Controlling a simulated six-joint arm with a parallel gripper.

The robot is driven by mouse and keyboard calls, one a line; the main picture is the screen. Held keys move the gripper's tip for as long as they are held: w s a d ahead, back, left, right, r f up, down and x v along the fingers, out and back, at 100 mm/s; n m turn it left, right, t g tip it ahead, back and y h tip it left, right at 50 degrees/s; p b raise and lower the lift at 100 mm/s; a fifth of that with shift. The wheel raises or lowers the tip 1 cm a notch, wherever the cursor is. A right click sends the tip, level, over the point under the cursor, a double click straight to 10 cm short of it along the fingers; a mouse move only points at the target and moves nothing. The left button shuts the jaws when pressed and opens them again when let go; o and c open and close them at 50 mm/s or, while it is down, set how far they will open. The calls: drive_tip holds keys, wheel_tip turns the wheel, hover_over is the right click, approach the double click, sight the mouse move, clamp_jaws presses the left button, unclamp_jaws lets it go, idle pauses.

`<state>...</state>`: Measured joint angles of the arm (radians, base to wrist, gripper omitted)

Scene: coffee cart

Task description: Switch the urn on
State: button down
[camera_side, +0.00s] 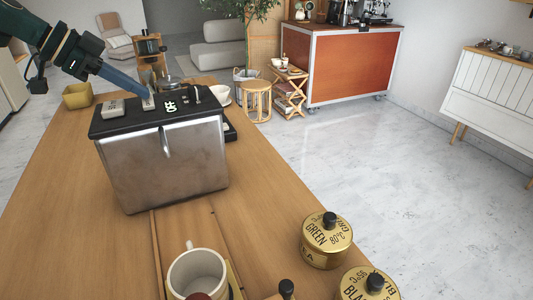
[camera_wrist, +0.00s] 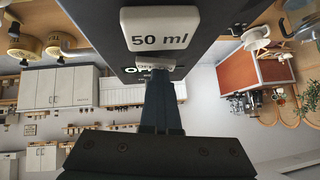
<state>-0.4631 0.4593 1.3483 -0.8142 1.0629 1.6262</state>
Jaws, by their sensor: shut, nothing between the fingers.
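The urn (camera_side: 165,160) is a steel box with a black top on the wooden counter, left of centre in the side view. Its top carries a pale key (camera_side: 113,107) at the left, lettered "50 ml" in the wrist view (camera_wrist: 159,28), a second pale key (camera_side: 148,103), and a panel with white-green marks (camera_side: 170,107). My gripper (camera_side: 145,92) is shut and empty, its tips pointing down at the second key. In the wrist view my fingers (camera_wrist: 158,84) cover part of this key (camera_wrist: 152,68) and its marks. I cannot tell whether they touch it.
A white mug (camera_side: 197,270) and gold tea tins (camera_side: 326,242) stand at the front. Bare counter (camera_side: 60,190) lies to the left.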

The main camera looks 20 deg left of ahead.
drive_tip(key=shift+s+d+f, duration=0.1)
drive_tip(key=shift+s+d, duration=0.2)
drive_tip(key=shift+r, duration=0.5)
drive_tip(key=r, duration=0.3)
drive_tip(key=shift+s+d+r, duration=0.2)
drive_tip(key=v, duration=0.9)
drive_tip(key=shift+s+a+r, duration=0.15)
drive_tip(key=shift+s+a, duration=0.05)
drive_tip(key=shift+s, duration=0.15)
